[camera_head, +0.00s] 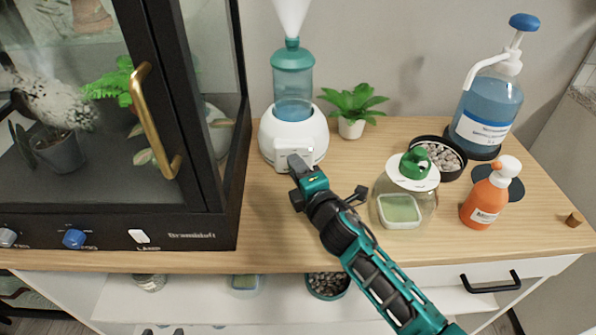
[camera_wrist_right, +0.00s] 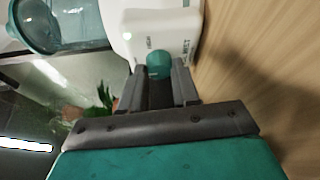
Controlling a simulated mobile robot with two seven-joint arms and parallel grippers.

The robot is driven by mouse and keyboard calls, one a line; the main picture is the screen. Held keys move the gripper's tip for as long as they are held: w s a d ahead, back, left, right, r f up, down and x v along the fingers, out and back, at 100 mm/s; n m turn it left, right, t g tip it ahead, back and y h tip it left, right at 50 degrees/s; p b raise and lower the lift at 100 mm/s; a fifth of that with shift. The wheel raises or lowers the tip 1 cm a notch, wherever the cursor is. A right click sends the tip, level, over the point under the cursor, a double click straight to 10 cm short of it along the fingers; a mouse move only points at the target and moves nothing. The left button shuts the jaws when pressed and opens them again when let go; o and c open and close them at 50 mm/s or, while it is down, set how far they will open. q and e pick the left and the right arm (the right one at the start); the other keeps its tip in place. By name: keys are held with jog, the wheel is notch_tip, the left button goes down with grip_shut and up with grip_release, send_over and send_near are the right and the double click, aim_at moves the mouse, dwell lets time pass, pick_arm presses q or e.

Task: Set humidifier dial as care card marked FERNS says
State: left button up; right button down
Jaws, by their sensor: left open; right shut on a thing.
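The humidifier (camera_head: 275,137) stands on the wooden top beside the glass cabinet, with a white base, a blue tank and a teal cap giving off mist. In the right wrist view its white front (camera_wrist_right: 150,22) carries a round teal dial (camera_wrist_right: 159,60) with small markings, too blurred to read surely. My right gripper (camera_head: 298,168) reaches the front of the base. In the right wrist view its fingers (camera_wrist_right: 160,80) are shut on the dial from both sides, hiding part of it. My left gripper is not in view. No card legibly marked FERNS shows.
The black-framed cabinet (camera_head: 223,228) with a brass handle (camera_head: 146,115) stands close on the left. To the right are a potted plant (camera_head: 352,112), a glass jar (camera_head: 400,205), a pebble bowl (camera_head: 440,157), an orange bottle (camera_head: 485,197) and a blue pump bottle (camera_head: 487,110).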

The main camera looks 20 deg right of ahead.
jog(key=c, duration=0.8)
grip_release()
jog(key=o, duration=0.3)
jog(key=r+p, duration=0.1)
jog(key=r, duration=0.2)
jog(key=r+p, duration=0.2)
jog(key=r, duration=0.2)
jog(key=r+p, duration=0.2)
jog(key=r, duration=0.2)
jog(key=shift+w+r, duration=0.25)
jog(key=r+p, duration=0.1)
jog(key=r, duration=0.3)
jog(key=r+p, duration=0.1)
jog(key=r, duration=0.2)
jog(key=shift+s+r, duration=0.2)
jog(key=shift+r, duration=0.15)
jog(key=c, duration=0.3)
pick_arm(q)
jog(key=shift+y, duration=0.4)
jog(key=r, duration=0.1)
jog(key=a+r, duration=0.1)
jog(key=r, duration=0.1)
jog(key=s+r, duration=0.1)
jog(key=r, duration=0.1)
jog(key=shift+a, duration=0.15)
pick_arm(e)
jog(key=shift+r, duration=0.45)
pick_arm(q)
jog(key=shift+w, duration=0.15)
